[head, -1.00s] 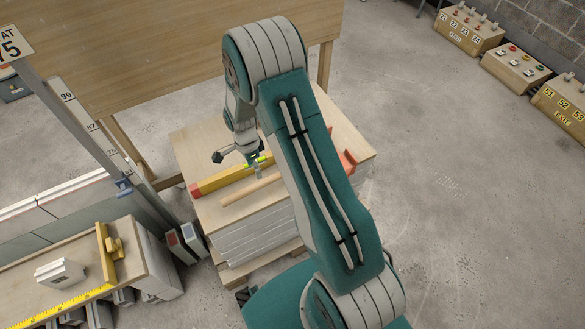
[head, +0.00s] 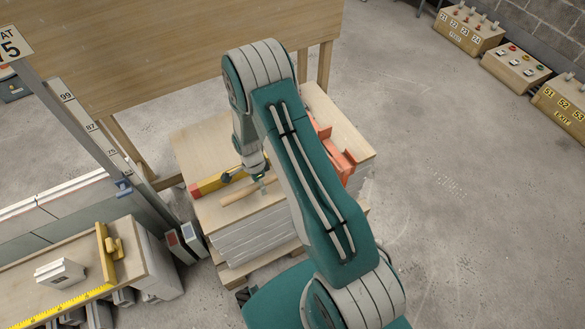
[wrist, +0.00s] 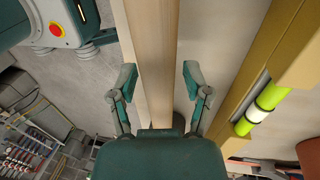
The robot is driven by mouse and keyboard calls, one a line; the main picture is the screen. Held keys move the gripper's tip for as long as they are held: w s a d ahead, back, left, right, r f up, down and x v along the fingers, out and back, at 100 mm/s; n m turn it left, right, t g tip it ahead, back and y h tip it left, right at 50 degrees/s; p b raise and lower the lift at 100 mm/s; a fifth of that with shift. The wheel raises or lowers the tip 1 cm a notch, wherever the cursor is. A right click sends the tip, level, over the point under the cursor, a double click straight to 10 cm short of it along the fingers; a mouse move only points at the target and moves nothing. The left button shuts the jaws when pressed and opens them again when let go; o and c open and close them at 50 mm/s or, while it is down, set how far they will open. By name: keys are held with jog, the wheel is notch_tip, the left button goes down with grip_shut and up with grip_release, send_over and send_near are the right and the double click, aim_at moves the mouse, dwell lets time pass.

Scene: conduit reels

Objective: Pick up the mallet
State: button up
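The mallet's pale wooden handle (head: 237,196) lies on top of the stacked boards in the head view. Its head is not clearly visible, as my arm covers that part. In the wrist view the handle (wrist: 150,50) runs up and down the picture, between my fingertips. My gripper (wrist: 156,80) is open, with a finger on either side of the handle and a visible gap on the right. In the head view my gripper (head: 262,182) is low over the stack, by the handle; contact cannot be told.
A yellow spirit level (head: 208,185) lies just behind the handle; its green vial (wrist: 258,110) shows close to my right finger in the wrist view. An orange tool (head: 340,160) lies right of my arm. The wooden panel (head: 150,60) stands behind. Open floor (head: 440,200) is at right.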

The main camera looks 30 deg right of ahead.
grip_shut()
jog(key=shift+r, duration=0.15)
